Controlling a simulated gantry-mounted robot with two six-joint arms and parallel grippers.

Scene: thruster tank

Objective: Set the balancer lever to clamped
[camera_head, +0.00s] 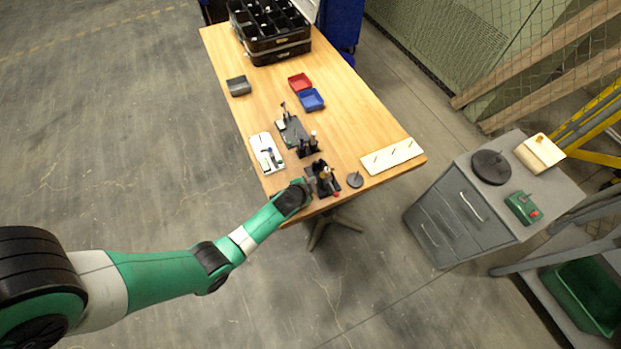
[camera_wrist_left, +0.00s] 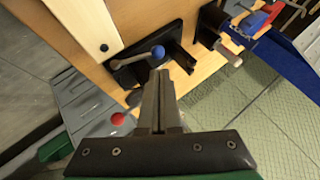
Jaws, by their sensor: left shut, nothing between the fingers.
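A dark fixture (camera_head: 324,180) with upright posts and a small red part stands at the near edge of the wooden table. In the left wrist view, a lever with a blue ball (camera_wrist_left: 157,52) lies over a black base plate (camera_wrist_left: 128,68). A red ball (camera_wrist_left: 118,118) shows left of the fingers. I cannot tell for certain which one is the balancer lever. My left gripper (camera_head: 307,186) is at the fixture's left side. In the wrist view its fingers (camera_wrist_left: 155,82) are shut and empty, pointing toward the blue ball; contact is unclear. My right gripper is not in view.
The wooden table (camera_head: 355,115) also holds a white tray (camera_head: 266,152), a cream board (camera_head: 392,156), red (camera_head: 299,81) and blue (camera_head: 311,99) bins and a black crate (camera_head: 270,28). A grey cabinet (camera_head: 440,225) stands to the right. The table's middle right is clear.

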